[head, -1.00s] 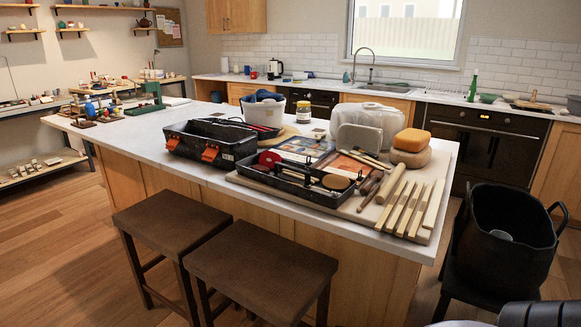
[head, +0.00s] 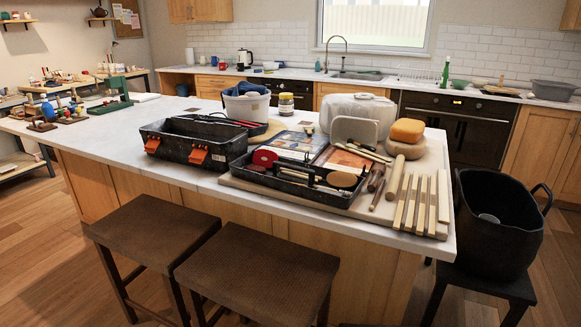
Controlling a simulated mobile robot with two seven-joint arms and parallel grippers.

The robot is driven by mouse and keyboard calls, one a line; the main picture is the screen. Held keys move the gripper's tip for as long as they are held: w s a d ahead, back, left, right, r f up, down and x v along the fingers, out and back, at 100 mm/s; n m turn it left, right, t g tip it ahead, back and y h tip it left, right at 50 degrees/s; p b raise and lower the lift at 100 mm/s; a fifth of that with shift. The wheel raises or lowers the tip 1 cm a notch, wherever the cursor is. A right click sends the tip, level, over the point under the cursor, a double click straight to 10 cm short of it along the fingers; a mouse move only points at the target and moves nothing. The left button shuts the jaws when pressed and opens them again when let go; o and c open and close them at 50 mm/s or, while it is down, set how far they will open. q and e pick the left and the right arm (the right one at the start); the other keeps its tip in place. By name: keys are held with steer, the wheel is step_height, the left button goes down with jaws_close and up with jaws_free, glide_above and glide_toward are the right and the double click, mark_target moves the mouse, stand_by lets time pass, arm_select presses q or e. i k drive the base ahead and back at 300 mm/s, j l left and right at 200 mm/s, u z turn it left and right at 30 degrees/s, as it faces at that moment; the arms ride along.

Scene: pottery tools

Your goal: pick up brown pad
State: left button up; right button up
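No thing is certain to be the brown pad. A tan-brown rounded pad (head: 405,149) lies at the right back of the island's board, with an orange sponge (head: 407,130) on top of it. A flat brown oval piece (head: 341,180) also lies in the right part of the black tool tray (head: 300,192). Neither of my grippers is in view.
Two brown stools (head: 257,258) stand in front. A black bucket (head: 497,225) stands on a dark seat at right.

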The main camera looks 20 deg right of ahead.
mark_target(263, 169)
steer(key=i+j+z, duration=0.15)
steer(key=z, duration=0.3)
steer(key=i+j+z, duration=0.15)
steer(key=z, duration=0.3)
steer(key=i+j+z, duration=0.1)
steer(key=j+z, duration=0.55)
steer(key=z, duration=0.25)
